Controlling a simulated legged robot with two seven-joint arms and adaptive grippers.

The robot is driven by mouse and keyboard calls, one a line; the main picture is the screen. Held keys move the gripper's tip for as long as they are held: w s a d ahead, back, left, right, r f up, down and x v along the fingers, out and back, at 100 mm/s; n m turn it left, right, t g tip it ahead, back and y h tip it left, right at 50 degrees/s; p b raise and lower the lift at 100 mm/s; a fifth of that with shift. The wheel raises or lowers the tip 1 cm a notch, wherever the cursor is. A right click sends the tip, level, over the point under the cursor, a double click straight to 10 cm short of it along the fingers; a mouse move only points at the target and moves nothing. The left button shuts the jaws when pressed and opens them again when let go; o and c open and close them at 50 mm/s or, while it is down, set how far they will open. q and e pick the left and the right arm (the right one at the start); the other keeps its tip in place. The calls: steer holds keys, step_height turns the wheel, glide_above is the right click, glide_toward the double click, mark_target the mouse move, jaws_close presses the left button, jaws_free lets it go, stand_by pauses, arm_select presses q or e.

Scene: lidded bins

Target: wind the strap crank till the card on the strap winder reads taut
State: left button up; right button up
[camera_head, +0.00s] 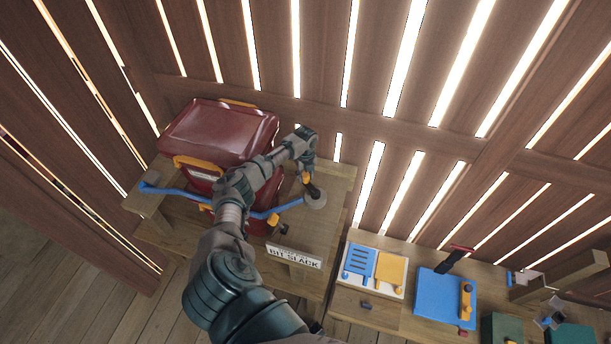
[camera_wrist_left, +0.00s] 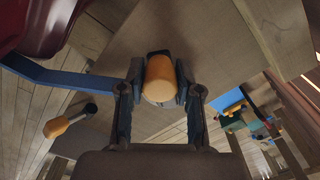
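The strap winder has a grey round hub (camera_head: 316,199) on the wooden bench. Its crank has an orange knob (camera_head: 306,178), also seen in the left wrist view (camera_wrist_left: 160,80). My left gripper (camera_head: 310,180) reaches down over the crank; in the wrist view its two fingers (camera_wrist_left: 160,92) close on both sides of the orange knob. A blue strap (camera_head: 176,191) runs from the bench's left side past the red bin (camera_head: 222,132) to the winder. The white card (camera_head: 294,256) in front reads "BIT SLACK"; smaller print above is unclear. My right gripper is not in view.
Another orange-handled part (camera_wrist_left: 70,121) sits near the strap. To the right, a blue and orange panel (camera_head: 374,268) and a blue board (camera_head: 445,297) lie on a lower bench. A slatted wall stands behind. My left arm hides part of the bin and strap.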

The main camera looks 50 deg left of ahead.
arm_select(q)
steer(key=o, duration=0.4)
steer(key=shift+r, duration=0.15)
steer(key=shift+o, duration=0.2)
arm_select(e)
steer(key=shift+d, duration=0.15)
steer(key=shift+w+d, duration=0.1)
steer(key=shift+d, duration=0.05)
arm_select(q)
step_height(320, 180, up, 12)
steer(key=shift+f, duration=0.2)
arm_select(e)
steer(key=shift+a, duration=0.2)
